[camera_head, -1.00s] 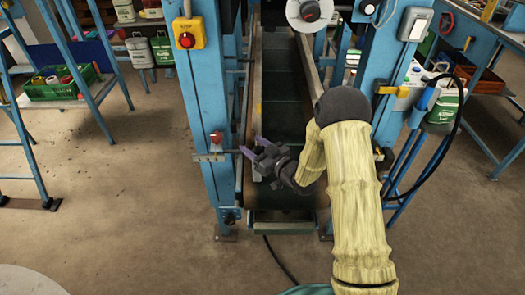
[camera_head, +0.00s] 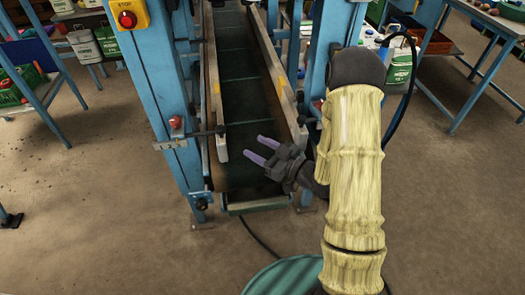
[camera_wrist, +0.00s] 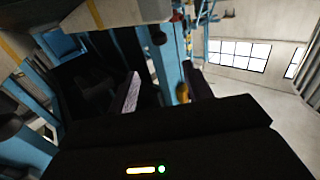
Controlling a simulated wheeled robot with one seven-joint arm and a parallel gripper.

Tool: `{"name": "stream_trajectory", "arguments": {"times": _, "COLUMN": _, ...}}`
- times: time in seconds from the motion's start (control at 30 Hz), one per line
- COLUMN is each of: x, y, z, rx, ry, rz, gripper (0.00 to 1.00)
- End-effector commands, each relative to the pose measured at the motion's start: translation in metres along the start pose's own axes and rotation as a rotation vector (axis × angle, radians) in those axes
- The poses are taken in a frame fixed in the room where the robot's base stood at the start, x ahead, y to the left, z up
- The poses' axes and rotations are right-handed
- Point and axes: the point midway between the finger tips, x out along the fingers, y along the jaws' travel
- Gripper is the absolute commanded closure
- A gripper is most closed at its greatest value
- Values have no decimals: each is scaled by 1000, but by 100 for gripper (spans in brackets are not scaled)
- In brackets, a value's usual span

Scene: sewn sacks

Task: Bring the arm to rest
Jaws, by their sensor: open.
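My gripper (camera_head: 258,150) is in the head view, in front of and above the lower end of a dark conveyor belt (camera_head: 246,105). Its two purple-grey fingers are spread apart and point left, with nothing between them. My arm, in a pale yellow cover, reaches up from the bottom and bends left at a dark joint. In the wrist view the fingers (camera_wrist: 160,92) stand apart, with blue frame parts and bright windows beyond them.
A blue post (camera_head: 150,90) with a yellow stop box (camera_head: 128,14) stands left of the belt. Another blue post is at right, behind my arm. Benches stand at both sides. The front floor (camera_head: 120,240) is mostly clear.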

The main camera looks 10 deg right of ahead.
Motion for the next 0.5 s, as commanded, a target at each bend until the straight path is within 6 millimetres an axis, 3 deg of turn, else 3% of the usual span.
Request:
{"name": "stream_trajectory", "arguments": {"times": 0.13, "x": -9, "y": 0, "z": 0, "rx": 0, "ry": 0, "rz": 0, "gripper": 50}}
{"name": "stream_trajectory", "arguments": {"times": 0.5, "x": -9, "y": 0, "z": 0, "rx": 0, "ry": 1, "rz": 0, "gripper": 50}}
